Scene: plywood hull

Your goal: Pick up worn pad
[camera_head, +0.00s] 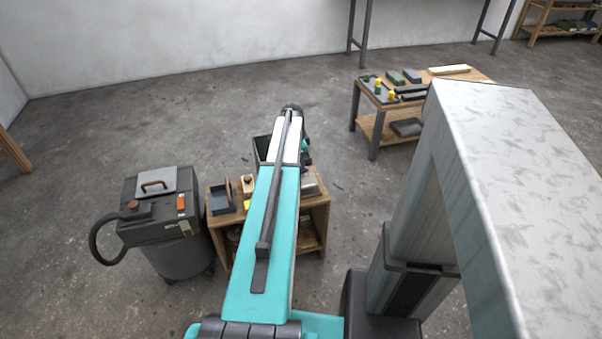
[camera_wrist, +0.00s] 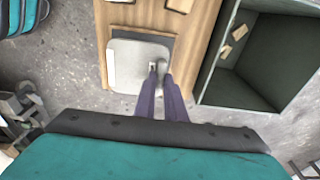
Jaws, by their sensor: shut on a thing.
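In the wrist view a pale grey, square pad with rounded corners (camera_wrist: 128,68), which I take for the worn pad, lies over a dark sheet (camera_wrist: 171,45) at the edge of the wooden bench. My gripper (camera_wrist: 160,72) reaches over its right half. Its two dark fingers are close together at a small pale raised part there, shut on it. I cannot tell whether the pad is lifted clear. In the head view a pale piece (camera_head: 309,184) shows right of my arm, which hides the gripper.
A dark green open bin (camera_wrist: 212,80) with small tan pieces (camera_wrist: 239,32) stands right of the pad in the wrist view. In the head view a shop vacuum (camera_head: 165,235) stands left of the wooden bench (camera_head: 319,208). A second table (camera_head: 372,128) stands at the back right.

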